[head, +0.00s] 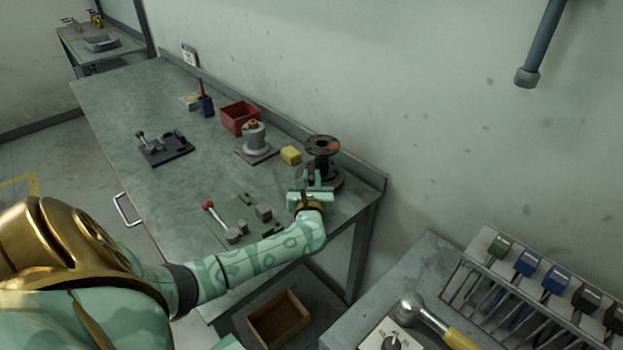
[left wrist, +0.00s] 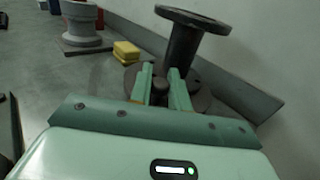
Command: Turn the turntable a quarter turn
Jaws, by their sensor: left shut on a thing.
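The turntable is a dark round base (head: 337,181) at the far right end of the workbench. A dark flanged spool with an orange mark (head: 322,146) stands upright on it. In the left wrist view, the turntable's disc (left wrist: 200,92) lies behind the fingers, and the spool's post (left wrist: 184,48) rises from it. My left gripper (head: 315,180) is at the near side of the disc. In the left wrist view its fingers (left wrist: 161,88) are shut around a short dark peg (left wrist: 160,84) at the disc's edge. My right gripper is not in view.
A yellow block (head: 291,155) and a grey round fitting on a plate (head: 254,139) stand left of the turntable. A red bin (head: 239,117) is farther back. A red-knobbed lever fixture (head: 228,223) lies near my left forearm. The wall-side ledge (head: 362,172) runs close behind the turntable.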

